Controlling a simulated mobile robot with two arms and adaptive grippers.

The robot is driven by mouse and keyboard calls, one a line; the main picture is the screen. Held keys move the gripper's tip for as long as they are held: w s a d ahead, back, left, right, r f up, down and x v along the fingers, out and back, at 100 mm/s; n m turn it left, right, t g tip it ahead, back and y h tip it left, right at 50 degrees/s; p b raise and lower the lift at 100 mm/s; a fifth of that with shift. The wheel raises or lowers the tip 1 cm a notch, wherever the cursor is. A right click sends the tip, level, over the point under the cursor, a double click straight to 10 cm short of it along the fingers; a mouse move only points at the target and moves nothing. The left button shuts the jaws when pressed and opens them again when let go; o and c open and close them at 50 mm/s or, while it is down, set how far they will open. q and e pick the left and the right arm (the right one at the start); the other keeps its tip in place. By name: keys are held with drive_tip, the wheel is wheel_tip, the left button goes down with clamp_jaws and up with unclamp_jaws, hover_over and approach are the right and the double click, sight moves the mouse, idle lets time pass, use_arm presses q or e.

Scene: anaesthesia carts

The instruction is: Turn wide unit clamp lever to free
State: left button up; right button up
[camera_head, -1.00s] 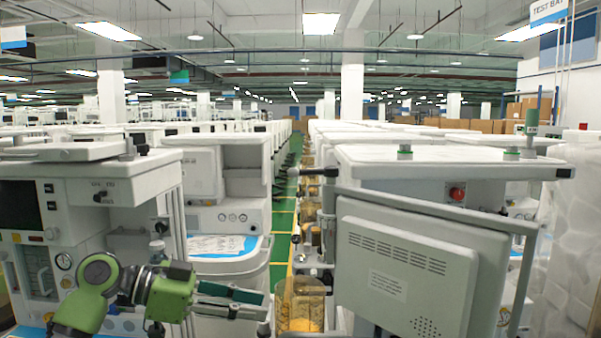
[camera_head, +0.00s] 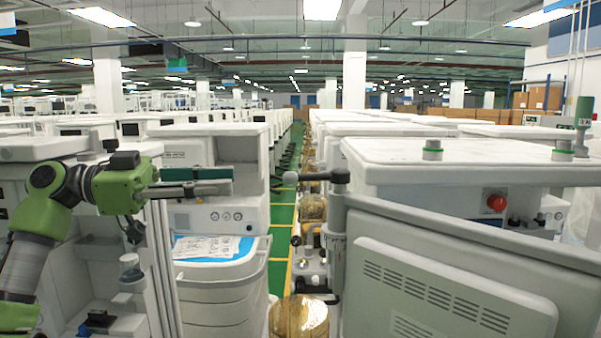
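A lever with a dark hub and a light ball knob (camera_head: 318,177) sticks out to the left at the top of the grey post on the near-left edge of the wide white unit (camera_head: 440,270). I take it to be the clamp lever. My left gripper (camera_head: 231,180) is at nearly the same height, to the left of the knob, with a clear gap in the picture between them. Its dark green and grey fingers point right and lie close together, seen from the side. They hold nothing that I can see. My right gripper is out of view.
A white cart (camera_head: 225,252) with a paper on its blue-edged top stands behind my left gripper. Another machine (camera_head: 95,265) is at the left. A red button (camera_head: 496,203) is on the wide unit. A golden-brown round container (camera_head: 299,317) sits below the lever.

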use_arm(q)
drive_tip(key=p, duration=0.2)
approach(300, 177)
drive_tip(key=d, duration=0.2)
drive_tip(key=shift+w+d+r, duration=0.25)
drive_tip(key=shift+w+d, duration=0.1)
drive_tip(key=shift+d, duration=0.05)
drive_tip(key=d, duration=0.2)
drive_tip(key=w+d+p, duration=0.1)
drive_tip(key=d, duration=0.1)
drive_tip(key=d+p, duration=0.1)
drive_tip(key=shift+w+d+f, duration=0.2)
drive_tip(key=shift+w+d, duration=0.1)
drive_tip(key=shift+d, duration=0.1)
drive_tip(key=shift+d+p, duration=0.3)
drive_tip(key=shift+d, duration=0.2)
drive_tip(key=shift+w+d+f, duration=0.1)
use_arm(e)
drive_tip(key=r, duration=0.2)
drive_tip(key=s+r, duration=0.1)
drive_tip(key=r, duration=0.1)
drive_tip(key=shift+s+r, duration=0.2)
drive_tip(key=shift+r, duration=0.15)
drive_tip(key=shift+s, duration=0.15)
use_arm(q)
clamp_jaws()
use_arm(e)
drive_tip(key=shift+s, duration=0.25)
